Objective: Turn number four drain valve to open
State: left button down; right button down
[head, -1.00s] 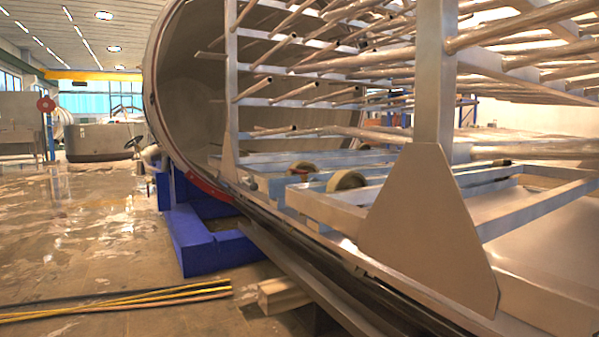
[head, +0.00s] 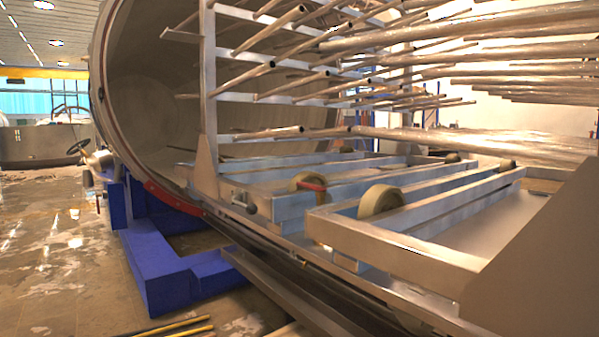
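I cannot make out the number four drain valve for certain in the head view. A small grey fitting (head: 97,160) with a pipe-like part sticks out beside the chamber's lower left rim, above the blue support; it is too small to tell what it is. The large round vacuum chamber (head: 112,100) stands open at centre left. Neither of my grippers is in view.
A metal rack of rods (head: 208,95) on a wheeled frame (head: 400,255) fills the right side. The blue support (head: 165,265) juts out under the chamber. Yellow and black poles (head: 180,326) lie on the floor. Open floor (head: 45,240) lies at the left.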

aim_at(302, 185)
jog(key=i+j+z, duration=0.1)
jog(key=i+j, duration=0.95)
jog(key=j, duration=0.25)
jog(key=z, duration=0.05)
